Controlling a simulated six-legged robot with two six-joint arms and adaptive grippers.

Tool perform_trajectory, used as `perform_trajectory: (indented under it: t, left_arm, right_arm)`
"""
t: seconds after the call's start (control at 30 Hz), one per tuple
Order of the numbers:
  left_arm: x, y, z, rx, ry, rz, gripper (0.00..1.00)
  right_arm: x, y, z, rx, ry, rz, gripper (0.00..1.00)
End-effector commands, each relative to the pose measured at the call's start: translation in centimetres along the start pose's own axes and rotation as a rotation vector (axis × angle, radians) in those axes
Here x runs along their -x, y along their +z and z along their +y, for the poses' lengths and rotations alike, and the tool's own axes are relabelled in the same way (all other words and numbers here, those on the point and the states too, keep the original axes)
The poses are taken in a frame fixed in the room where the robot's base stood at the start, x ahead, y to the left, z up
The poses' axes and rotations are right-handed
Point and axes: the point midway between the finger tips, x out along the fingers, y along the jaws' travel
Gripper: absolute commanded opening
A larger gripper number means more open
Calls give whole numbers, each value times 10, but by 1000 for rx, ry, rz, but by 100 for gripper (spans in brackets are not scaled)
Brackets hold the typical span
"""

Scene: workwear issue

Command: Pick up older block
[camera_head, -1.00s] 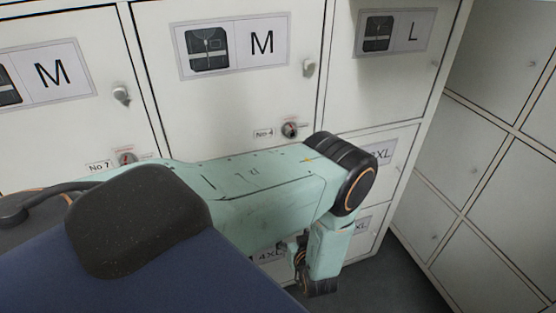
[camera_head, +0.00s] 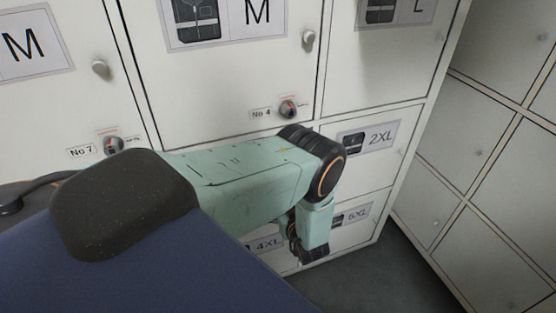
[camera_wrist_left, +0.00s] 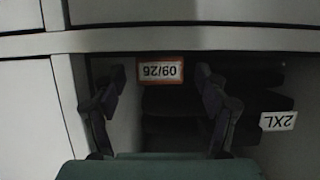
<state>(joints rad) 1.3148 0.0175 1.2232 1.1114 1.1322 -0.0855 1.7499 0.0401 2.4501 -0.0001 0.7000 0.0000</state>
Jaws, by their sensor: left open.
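In the left wrist view, a dark block or folded pack (camera_wrist_left: 172,104) lies inside a shadowed compartment. An orange-edged white label (camera_wrist_left: 160,71) there appears to read 09/26, upside down. Another dark pack (camera_wrist_left: 262,102) lies to its right, by a white 2XL tag (camera_wrist_left: 278,121). I cannot tell from the shadow which block is older or where each one ends. My left gripper (camera_wrist_left: 157,88) is open, its two dark fingers spread either side of the label, with nothing visibly gripped. In the head view, my left arm hides the compartment opening. My right gripper is not in view.
White locker doors fill the head view, with M, L, 2XL (camera_head: 367,139), 4XL and 5XL labels. Knobs (camera_head: 308,39) and locks (camera_head: 288,109) stick out. More lockers (camera_head: 490,130) stand at right. Grey floor (camera_head: 375,270) shows between them. The compartment edge (camera_wrist_left: 200,42) crosses the wrist view.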

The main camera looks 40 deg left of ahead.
Motion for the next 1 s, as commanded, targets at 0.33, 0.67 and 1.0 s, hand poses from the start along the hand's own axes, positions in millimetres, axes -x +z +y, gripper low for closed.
perform_trajectory:
  t: [0.33, 0.67, 1.0]
  left_arm:
    - [-10, -2, 0, -2, 0, 0, 68]
    - [-10, -1, 0, -2, 0, 0, 40]
    - [-10, -1, 0, -1, 1, 0, 25]
  right_arm:
    - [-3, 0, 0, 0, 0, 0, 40]
    - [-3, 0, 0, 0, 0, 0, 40]
    - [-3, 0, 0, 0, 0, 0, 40]
